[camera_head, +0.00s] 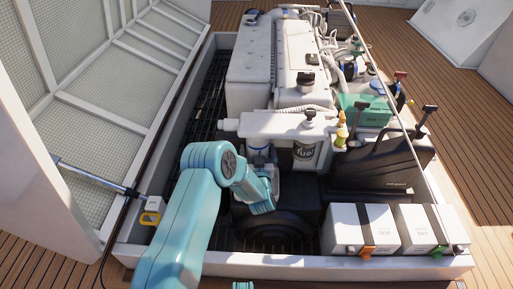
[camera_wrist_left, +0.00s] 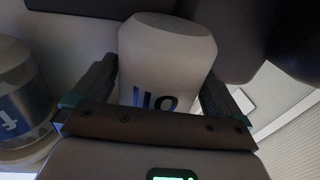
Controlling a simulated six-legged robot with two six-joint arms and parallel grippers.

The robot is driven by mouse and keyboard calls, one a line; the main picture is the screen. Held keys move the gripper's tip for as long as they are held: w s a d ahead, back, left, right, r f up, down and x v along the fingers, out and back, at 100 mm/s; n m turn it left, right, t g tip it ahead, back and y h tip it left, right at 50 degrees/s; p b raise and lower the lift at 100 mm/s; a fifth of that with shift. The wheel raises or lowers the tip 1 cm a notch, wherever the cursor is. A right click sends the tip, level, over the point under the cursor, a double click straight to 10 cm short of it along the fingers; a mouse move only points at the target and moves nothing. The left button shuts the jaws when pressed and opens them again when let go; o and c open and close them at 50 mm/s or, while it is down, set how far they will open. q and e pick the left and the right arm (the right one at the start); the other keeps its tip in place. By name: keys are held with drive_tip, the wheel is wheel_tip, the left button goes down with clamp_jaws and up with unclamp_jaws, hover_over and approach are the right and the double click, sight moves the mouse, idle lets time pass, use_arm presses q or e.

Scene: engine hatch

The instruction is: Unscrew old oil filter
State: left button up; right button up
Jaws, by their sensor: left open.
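The oil filter (camera_wrist_left: 165,65) is a pale cylinder with dark "oil" lettering, upside down in the left wrist view. In the head view the filter (camera_head: 258,148) shows under the engine's front ledge, its lower part hidden by my left arm. My left gripper (camera_wrist_left: 160,88) is open, with one dark finger on each side of the oil filter. Whether the fingers touch it I cannot tell. In the head view the left gripper's fingertips are hidden at the filter.
A fuel filter (camera_head: 303,152) hangs close to the right of the oil filter, and shows at the left in the wrist view (camera_wrist_left: 22,95). White battery boxes (camera_head: 361,230) stand front right, a black container (camera_head: 375,160) behind them. The raised hatch (camera_head: 105,100) is at left.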

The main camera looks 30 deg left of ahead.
use_arm(q)
drive_tip(key=c, duration=1.2)
drive_tip(key=shift+s+a+m+t+h, duration=0.1)
drive_tip(key=shift+a+m+t+h, duration=0.1)
drive_tip(key=shift+m+t+h, duration=0.3)
drive_tip(key=shift+c, duration=0.2)
drive_tip(key=shift+d+m+t+h, duration=0.1)
drive_tip(key=shift+m+t+h, duration=0.5)
drive_tip(key=shift+m+h, duration=0.5)
drive_tip(key=shift+f, duration=0.1)
drive_tip(key=shift+f, duration=1.35)
drive_tip(key=d+p+v, duration=0.1)
drive_tip(key=p+v, duration=0.3)
drive_tip(key=v, duration=1)
drive_tip(key=shift+d+p, duration=0.35)
drive_tip(key=shift+d, duration=0.1)
